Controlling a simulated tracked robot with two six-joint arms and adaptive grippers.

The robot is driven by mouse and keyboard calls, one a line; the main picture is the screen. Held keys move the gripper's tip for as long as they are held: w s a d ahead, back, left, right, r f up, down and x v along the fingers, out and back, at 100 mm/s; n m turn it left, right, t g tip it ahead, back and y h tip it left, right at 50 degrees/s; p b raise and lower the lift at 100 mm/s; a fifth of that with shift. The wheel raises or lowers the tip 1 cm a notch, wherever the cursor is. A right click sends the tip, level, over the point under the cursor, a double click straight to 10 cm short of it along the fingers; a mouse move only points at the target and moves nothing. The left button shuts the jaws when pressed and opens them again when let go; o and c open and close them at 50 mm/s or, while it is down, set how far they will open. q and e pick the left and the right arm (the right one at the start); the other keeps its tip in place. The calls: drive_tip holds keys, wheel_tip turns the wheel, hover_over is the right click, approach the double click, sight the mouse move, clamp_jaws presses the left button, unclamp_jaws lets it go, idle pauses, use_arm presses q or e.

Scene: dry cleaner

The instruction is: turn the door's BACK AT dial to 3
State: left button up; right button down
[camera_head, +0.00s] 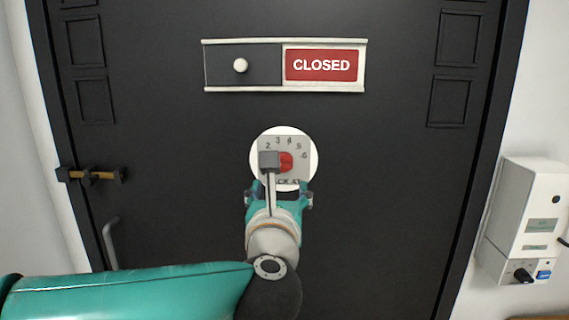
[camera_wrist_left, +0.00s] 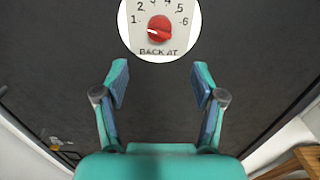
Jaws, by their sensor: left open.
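The BACK AT dial is a red knob (camera_head: 286,161) on a grey plate with numbers, set on a white disc (camera_head: 256,142) on the dark door. In the left wrist view the knob (camera_wrist_left: 160,29) has a white mark pointing left, near the 1; the top of the dial is cut off. My left gripper (camera_head: 278,192) is just below the dial in the head view, open and empty. In the left wrist view its two fingers (camera_wrist_left: 161,76) stand apart below the disc, not touching the knob. A grey part of my wrist hides the plate's left side in the head view. My right gripper is not in view.
A slider sign reading CLOSED (camera_head: 322,65), with a white knob (camera_head: 240,65), is above the dial. A brass bolt (camera_head: 92,175) and a door handle (camera_head: 110,244) are at left. A white box (camera_head: 524,212) hangs on the right wall. The door around the dial is clear.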

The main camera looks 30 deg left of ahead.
sight(283, 166)
use_arm(q)
drive_tip(key=p+x, duration=0.3)
drive_tip(key=x, duration=0.9)
drive_tip(key=shift+w, duration=0.25)
